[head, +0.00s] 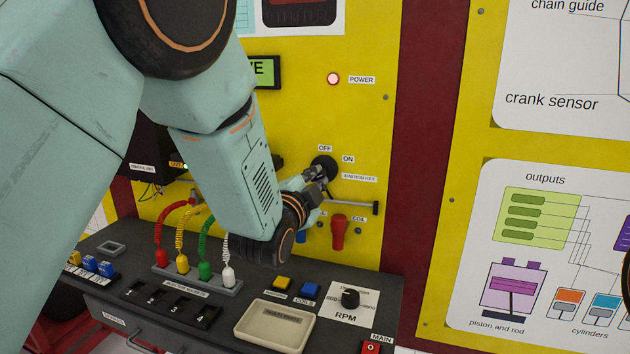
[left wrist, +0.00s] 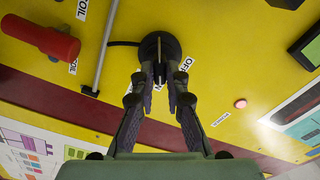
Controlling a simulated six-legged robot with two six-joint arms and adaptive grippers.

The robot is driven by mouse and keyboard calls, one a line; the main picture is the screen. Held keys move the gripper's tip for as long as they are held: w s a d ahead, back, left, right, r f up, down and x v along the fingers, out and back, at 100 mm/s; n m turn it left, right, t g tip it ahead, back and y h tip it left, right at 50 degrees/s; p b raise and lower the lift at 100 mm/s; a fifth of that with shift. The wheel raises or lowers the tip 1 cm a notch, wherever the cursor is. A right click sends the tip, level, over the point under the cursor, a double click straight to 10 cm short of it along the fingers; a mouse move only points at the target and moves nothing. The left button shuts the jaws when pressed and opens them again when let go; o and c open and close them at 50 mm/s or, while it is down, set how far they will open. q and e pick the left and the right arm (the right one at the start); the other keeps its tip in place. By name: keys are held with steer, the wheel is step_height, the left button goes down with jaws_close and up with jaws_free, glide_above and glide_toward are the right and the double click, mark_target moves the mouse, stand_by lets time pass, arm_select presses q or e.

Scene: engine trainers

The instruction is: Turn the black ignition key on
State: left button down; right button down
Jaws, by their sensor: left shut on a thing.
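The black ignition key (head: 326,164) sits in a round black switch on the yellow panel, below the OFF and ON labels and beside the IGNITION KEY label. My left gripper (head: 318,175) reaches the panel there and is shut on the key. In the left wrist view the round switch (left wrist: 160,42) is at top middle, and the two fingertips (left wrist: 161,76) close on the thin key grip from both sides. Part of the OFF label shows just right of it. The fingers and arm hide part of the key, so its exact angle is unclear.
A red POWER lamp (head: 333,78) glows above. A metal rod (head: 354,205) and a red handle (head: 338,232) stick out just below the key. The dark console (head: 240,290) below carries colored plugs, buttons, a beige tray (head: 274,328) and an RPM knob (head: 350,298).

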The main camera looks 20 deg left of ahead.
arm_select(q)
steer(key=shift+r, duration=0.1)
steer(key=c, duration=1.4)
jaws_free()
steer(key=shift+o, duration=0.2)
steer(key=s, duration=1.2)
steer(key=shift+a, duration=0.15)
